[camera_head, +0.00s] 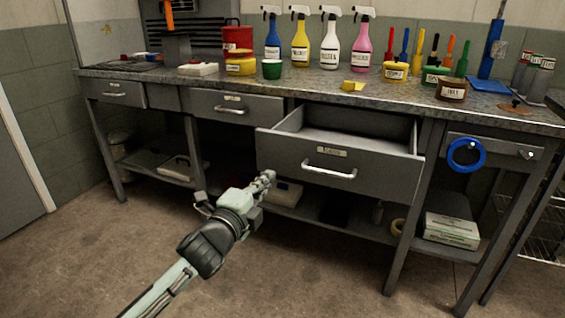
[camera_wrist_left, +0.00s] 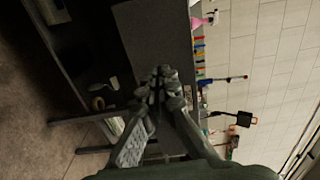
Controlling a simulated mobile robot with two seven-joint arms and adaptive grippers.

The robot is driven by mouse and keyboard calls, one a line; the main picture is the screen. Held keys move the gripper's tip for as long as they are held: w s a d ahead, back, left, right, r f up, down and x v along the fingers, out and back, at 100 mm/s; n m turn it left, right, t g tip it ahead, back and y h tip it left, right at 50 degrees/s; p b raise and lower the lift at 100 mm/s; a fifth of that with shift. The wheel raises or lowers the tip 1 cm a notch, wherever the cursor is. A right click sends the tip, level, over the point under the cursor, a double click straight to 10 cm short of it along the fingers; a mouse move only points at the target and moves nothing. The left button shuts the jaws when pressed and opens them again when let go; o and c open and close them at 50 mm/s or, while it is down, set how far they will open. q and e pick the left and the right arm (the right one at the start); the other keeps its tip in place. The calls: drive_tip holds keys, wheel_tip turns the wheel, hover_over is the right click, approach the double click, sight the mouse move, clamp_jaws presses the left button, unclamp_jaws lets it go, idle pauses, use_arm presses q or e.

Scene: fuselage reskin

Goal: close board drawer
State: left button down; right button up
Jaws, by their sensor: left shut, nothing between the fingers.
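The board drawer (camera_head: 340,168) is a grey metal drawer pulled out from the workbench, with a silver bar handle (camera_head: 329,171) and a small label on its front. Its inside looks empty. My left gripper (camera_head: 266,178) is shut and empty, just in front of the drawer's lower left front corner, left of the handle. In the left wrist view my left gripper (camera_wrist_left: 163,74) shows its closed fingers in front of the dark grey drawer front (camera_wrist_left: 150,35). I cannot tell whether the fingertips touch it. My right gripper is not in view.
The workbench top (camera_head: 300,82) holds several spray bottles, paint cans and tools. Two other drawers (camera_head: 234,104) on the left are shut. A blue tape ring (camera_head: 466,155) hangs at the right. A lower shelf holds boxes (camera_head: 451,230). The floor in front is clear.

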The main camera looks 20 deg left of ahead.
sight(287, 157)
use_arm(q)
drive_tip(key=w, duration=0.7)
drive_tip(key=shift+w+d, duration=0.1)
drive_tip(key=shift+w, duration=0.7)
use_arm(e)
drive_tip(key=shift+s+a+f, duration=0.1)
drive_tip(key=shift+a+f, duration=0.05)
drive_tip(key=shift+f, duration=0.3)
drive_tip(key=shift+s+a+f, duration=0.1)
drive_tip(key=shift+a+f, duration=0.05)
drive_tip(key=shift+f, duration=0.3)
use_arm(q)
drive_tip(key=shift+w, duration=0.1)
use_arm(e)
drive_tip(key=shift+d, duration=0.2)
